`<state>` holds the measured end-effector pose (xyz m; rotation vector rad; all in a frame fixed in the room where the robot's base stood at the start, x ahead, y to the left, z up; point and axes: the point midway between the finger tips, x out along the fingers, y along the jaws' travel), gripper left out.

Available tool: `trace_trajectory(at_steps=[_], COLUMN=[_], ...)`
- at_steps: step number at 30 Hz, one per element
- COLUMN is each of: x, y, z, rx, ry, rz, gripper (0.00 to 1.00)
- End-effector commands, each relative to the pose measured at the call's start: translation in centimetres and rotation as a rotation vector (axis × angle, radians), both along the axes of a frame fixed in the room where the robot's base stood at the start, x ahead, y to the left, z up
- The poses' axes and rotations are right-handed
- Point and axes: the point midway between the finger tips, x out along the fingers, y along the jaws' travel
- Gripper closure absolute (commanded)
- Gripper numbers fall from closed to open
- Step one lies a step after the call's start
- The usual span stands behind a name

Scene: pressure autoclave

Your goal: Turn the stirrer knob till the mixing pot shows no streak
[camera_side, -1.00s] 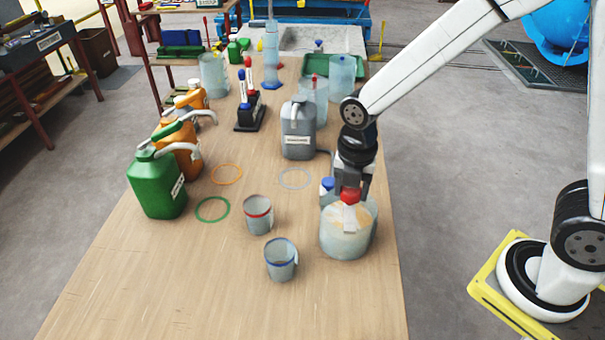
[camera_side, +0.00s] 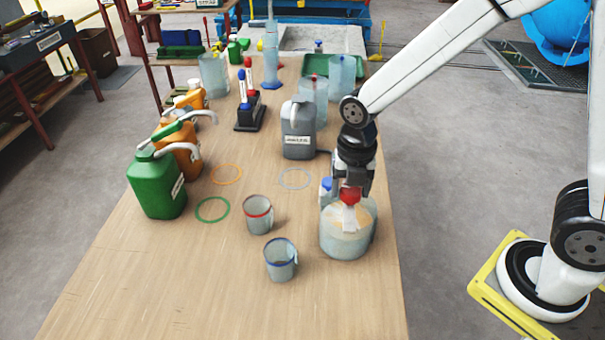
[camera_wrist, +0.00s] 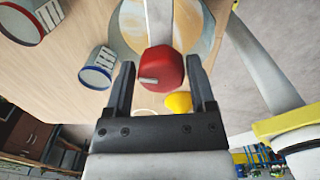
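The mixing pot (camera_side: 338,243) is a pale, clear-walled round vessel at the table's right edge. Orange-tan patches show on the pale contents, and the wrist view also shows tan streaking in the pot (camera_wrist: 128,30). The red stirrer knob (camera_side: 349,195) stands on a pale bar across the pot's top. In the wrist view, the knob (camera_wrist: 161,72) has a small grey pointer toward the lower left. My gripper (camera_side: 351,187) is directly above the pot. Its fingers (camera_wrist: 162,84) are apart, one on each side of the knob, with visible gaps.
A red-rimmed cup (camera_side: 257,215) and a blue-rimmed cup (camera_side: 281,260) stand left of the pot. A blue-capped container (camera_side: 326,186) is close behind it. A grey canister (camera_side: 298,132) stands farther back, and a green canister (camera_side: 158,187) stands left. The front left table is clear.

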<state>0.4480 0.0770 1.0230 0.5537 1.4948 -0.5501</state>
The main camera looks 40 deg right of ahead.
Motion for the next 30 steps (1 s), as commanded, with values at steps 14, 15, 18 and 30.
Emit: trace_trajectory(at_steps=[14, 15, 18, 30], x=[-0.1, -0.1, -0.1, -0.1], y=[0.0, 0.0, 0.0, 0.0], z=[0.1, 0.2, 0.8, 5.3], rx=[0.0, 0.0, 0.0, 0.0], ry=[0.003, 0.003, 0.001, 0.0], rz=[-0.001, -0.001, -0.001, -0.001], gripper=[0.06, 0.06, 0.06, 0.06])
